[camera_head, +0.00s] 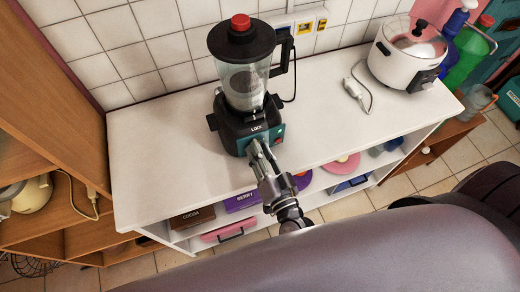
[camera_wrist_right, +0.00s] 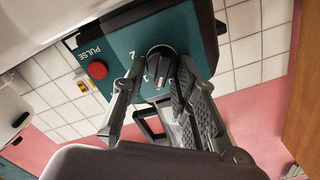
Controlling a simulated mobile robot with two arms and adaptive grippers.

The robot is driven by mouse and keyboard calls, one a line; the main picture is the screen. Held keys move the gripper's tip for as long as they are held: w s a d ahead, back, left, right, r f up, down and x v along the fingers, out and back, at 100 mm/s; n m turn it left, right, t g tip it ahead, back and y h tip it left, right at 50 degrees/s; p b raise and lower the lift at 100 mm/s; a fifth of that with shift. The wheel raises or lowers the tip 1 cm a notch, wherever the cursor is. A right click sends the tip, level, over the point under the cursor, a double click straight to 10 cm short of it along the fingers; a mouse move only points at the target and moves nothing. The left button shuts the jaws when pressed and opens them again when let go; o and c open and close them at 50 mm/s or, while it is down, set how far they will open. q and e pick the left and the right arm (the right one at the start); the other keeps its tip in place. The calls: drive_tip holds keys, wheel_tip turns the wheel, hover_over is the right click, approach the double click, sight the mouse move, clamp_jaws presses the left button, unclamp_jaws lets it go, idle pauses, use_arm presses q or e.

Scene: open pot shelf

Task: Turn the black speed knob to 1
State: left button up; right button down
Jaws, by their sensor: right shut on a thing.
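The blender (camera_head: 243,75) stands upright on the white counter, with a clear jar, black lid and red cap. Its teal front panel (camera_wrist_right: 112,49) shows in the right wrist view, with a red PULSE button (camera_wrist_right: 97,70) and the numbers 2 and 1. The black speed knob (camera_wrist_right: 160,58) is between the fingers of my right gripper (camera_wrist_right: 158,70), which is shut on it. The knob's exact pointing is hard to tell because a finger covers part of the dial. In the head view, my right gripper (camera_head: 255,148) reaches the panel from the front. My left gripper is not in view.
A white rice cooker (camera_head: 405,62) and a plug with its cord (camera_head: 353,88) are on the right of the counter (camera_head: 160,160). Bottles stand at far right. Boxes, including a purple one (camera_head: 242,200), sit on the shelf below. The counter left of the blender is clear.

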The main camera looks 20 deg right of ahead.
drive_tip(key=m, duration=0.4)
drive_tip(key=shift+d+f+m, duration=0.1)
drive_tip(key=shift+d+m, duration=0.05)
drive_tip(key=shift+m, duration=0.25)
idle(0.4)
drive_tip(key=c, duration=1.4)
unclamp_jaws()
drive_tip(key=s, duration=1.2)
drive_tip(key=shift+d, duration=0.4)
